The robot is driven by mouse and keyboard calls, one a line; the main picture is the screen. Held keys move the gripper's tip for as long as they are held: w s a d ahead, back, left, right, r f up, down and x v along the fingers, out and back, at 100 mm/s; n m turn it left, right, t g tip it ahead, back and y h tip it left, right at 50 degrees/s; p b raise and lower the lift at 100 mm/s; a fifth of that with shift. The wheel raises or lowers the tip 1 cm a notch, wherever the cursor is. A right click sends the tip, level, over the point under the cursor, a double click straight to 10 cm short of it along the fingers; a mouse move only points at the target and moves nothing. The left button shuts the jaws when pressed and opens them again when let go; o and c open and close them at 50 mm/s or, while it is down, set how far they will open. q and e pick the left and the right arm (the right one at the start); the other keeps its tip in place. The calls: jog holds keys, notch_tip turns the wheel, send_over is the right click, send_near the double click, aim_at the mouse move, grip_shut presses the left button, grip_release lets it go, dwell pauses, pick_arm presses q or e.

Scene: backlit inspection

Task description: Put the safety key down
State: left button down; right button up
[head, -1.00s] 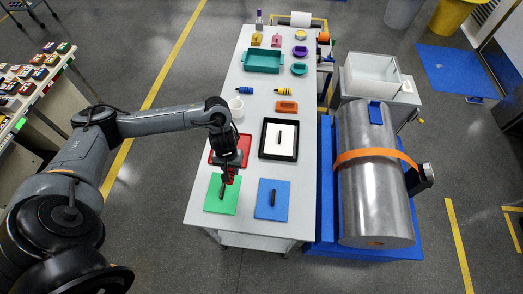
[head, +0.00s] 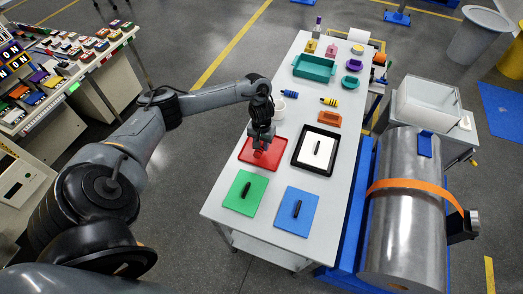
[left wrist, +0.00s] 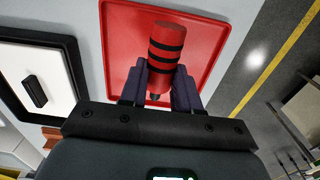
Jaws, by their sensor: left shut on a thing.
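The safety key, taken to be the red cylinder with black bands (left wrist: 166,48), is between the two fingers of my left gripper (left wrist: 159,82). In the head view my left gripper (head: 261,143) points down over the red tray (head: 246,154), and the red key (head: 259,154) shows just under it. In the left wrist view the key stands out beyond the fingers, with the red tray (left wrist: 122,40) behind it. I cannot tell whether the key touches the tray floor. My right gripper is not in view.
A black-rimmed tray with a white floor (head: 331,169) is right of the red tray. A green mat (head: 234,201) and a blue mat (head: 307,213) lie at the near end. A white cup (head: 279,105) stands behind my gripper. A metal cylinder (head: 400,235) lies to the right.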

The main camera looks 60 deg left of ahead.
aim_at(262, 149)
pick_arm(q)
jog(key=shift+w+a+f, duration=0.1)
jog(key=shift+a+f, duration=0.1)
jog(key=shift+a, duration=0.05)
jog(key=shift+f, duration=1.95)
jog(key=shift+f, duration=0.1)
jog(key=c, duration=0.8)
grip_release()
